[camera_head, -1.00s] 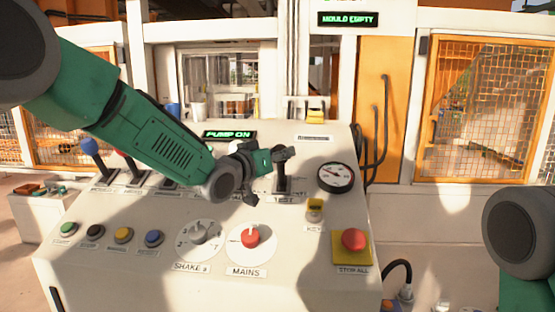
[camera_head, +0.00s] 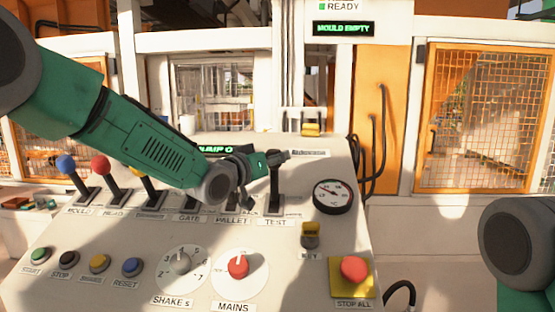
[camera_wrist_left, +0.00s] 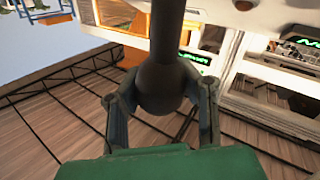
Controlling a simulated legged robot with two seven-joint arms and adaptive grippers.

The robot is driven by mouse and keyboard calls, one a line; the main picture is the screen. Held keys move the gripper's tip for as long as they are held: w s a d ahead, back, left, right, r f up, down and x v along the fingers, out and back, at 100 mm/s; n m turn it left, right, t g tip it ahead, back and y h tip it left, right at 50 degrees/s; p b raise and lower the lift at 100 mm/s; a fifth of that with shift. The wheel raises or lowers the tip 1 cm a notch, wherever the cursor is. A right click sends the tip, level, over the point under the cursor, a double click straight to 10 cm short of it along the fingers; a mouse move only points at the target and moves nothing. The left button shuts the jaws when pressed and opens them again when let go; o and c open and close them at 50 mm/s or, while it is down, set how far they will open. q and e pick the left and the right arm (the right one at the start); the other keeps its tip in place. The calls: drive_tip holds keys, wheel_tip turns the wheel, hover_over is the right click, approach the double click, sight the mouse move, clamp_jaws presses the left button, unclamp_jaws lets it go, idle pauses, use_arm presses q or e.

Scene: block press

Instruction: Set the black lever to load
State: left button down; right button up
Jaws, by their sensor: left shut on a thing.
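The black lever (camera_head: 275,190) stands nearly upright on the sloping console, above the label that reads TEST. My left gripper (camera_head: 272,159) reaches it from the left and is shut on its top. In the left wrist view, the dark round knob (camera_wrist_left: 163,88) sits between the two fingers, with one finger on each side, and the shaft runs up out of the picture. The fingers partly cover the knob in the head view. I cannot read a load mark by the lever. My right gripper is out of view; only part of my right arm shows at the lower right.
Blue-knobbed (camera_head: 66,164), red-knobbed (camera_head: 100,165) and other levers stand to the left, partly behind my left arm. A gauge (camera_head: 332,196) is close on the right. Buttons, dials and a red stop button (camera_head: 354,269) lie nearer. A display (camera_head: 344,28) reads MOULD EMPTY.

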use_arm(q)
drive_tip(key=shift+a, duration=0.15)
drive_tip(key=c, duration=1)
unclamp_jaws()
drive_tip(key=shift+w, duration=0.1)
drive_tip(key=shift+a+f, duration=0.1)
drive_tip(key=shift+a, duration=0.05)
wheel_tip(320, 180, up, 9)
drive_tip(key=shift+w+r, duration=0.1)
drive_tip(key=shift+r, duration=0.3)
